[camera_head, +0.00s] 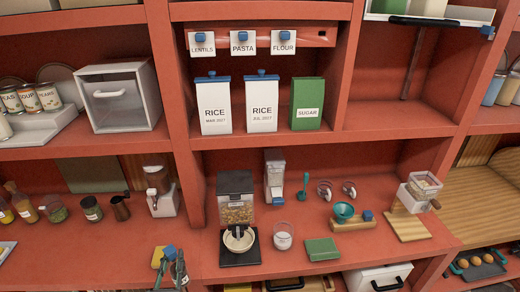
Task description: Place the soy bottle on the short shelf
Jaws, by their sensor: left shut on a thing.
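My left gripper (172,272) shows at the bottom edge, left of centre, in front of the red counter. A yellow patch (157,257) shows just left of the blue top. I cannot tell for certain which ledge is the short shelf; red shelves (370,117) rise behind the counter. My right gripper is not in view.
Bottles and jars (55,210) stand on the counter at left.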

